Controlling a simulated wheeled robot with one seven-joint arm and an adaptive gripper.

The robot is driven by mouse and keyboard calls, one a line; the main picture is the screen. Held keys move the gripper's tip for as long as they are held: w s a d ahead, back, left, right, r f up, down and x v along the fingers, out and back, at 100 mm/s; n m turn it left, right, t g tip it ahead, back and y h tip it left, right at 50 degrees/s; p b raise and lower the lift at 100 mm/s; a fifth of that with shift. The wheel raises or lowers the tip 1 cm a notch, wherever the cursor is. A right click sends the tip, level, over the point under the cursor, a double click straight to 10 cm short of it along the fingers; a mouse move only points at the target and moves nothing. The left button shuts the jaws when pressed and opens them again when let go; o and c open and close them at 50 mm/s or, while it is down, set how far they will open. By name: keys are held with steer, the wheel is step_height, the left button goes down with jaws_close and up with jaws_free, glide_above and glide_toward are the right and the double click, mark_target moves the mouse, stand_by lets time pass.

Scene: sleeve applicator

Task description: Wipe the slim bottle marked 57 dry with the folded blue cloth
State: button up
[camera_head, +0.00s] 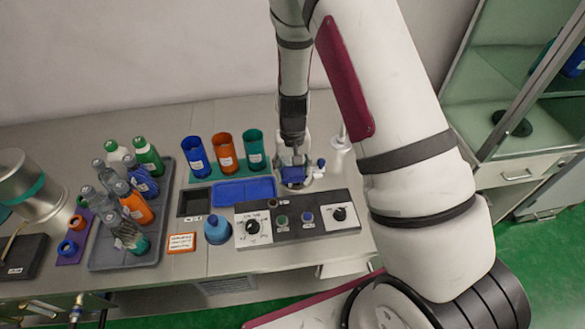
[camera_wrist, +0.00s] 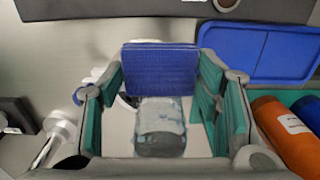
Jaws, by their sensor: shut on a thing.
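My gripper (camera_head: 293,163) points down at the back right of the bench. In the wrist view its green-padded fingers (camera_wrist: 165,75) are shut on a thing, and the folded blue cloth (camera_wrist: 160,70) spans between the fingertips. A clear, greyish body with a dark near end (camera_wrist: 160,125) shows between the fingers, nearer the camera than the cloth; I cannot tell whether it is a bottle. Several slim clear bottles with grey caps (camera_head: 122,230) stand in the grey tray (camera_head: 125,256) at the left. No number 57 is readable.
Blue, orange and teal cups (camera_head: 226,152) stand behind a shallow blue tray (camera_head: 228,192). A control panel with knobs (camera_head: 293,220) lies in front of my gripper. A glass-fronted cabinet (camera_head: 520,130) is at the right.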

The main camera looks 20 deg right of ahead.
steer(key=shift+r+p, duration=0.75)
steer(key=shift+r, duration=1.65)
steer(key=shift+f, duration=0.15)
steer(key=shift+w+f+b, duration=0.1)
steer(key=shift+f+b, duration=0.65)
steer(key=shift+f, duration=1.55)
steer(key=shift+r, duration=0.1)
steer(key=shift+r+p, duration=0.75)
steer(key=shift+r, duration=1.6)
